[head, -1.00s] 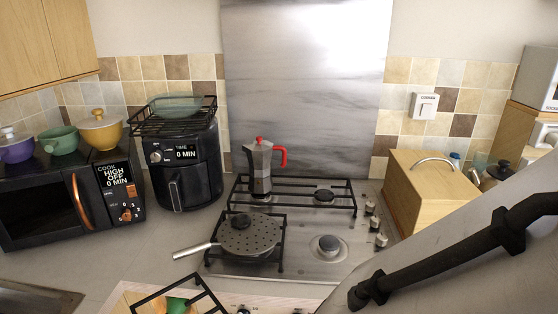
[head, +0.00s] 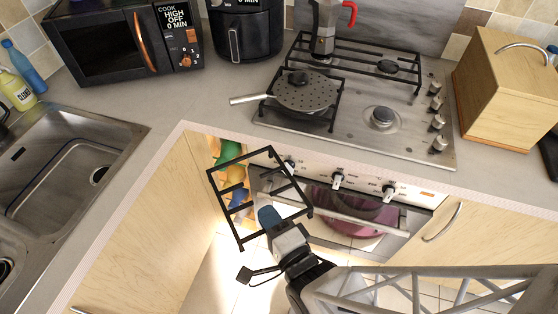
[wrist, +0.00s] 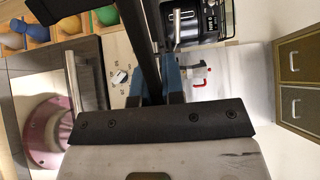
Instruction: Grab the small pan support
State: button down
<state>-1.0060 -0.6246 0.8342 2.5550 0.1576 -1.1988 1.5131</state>
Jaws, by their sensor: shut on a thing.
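A small black pan support (head: 241,158), a square wire grate, is held tilted in the air in front of the counter edge. My gripper (head: 268,214) is shut on one of its bars. In the wrist view the dark bar (wrist: 142,45) runs between the blue fingertips of my gripper (wrist: 153,84). Another small pan support (head: 332,122) sits on the hob (head: 415,150) under a pan (head: 305,95) with a perforated lid. The front right burner (head: 382,117) has no support over it.
A long pan support (head: 355,65) with a moka pot (head: 324,30) is at the back of the hob. The oven (head: 395,247) is below. A sink (head: 60,150) is left, a wooden box (head: 505,90) right.

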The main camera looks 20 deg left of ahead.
jog(key=shift+s+d, duration=0.2)
jog(key=shift+d, duration=0.05)
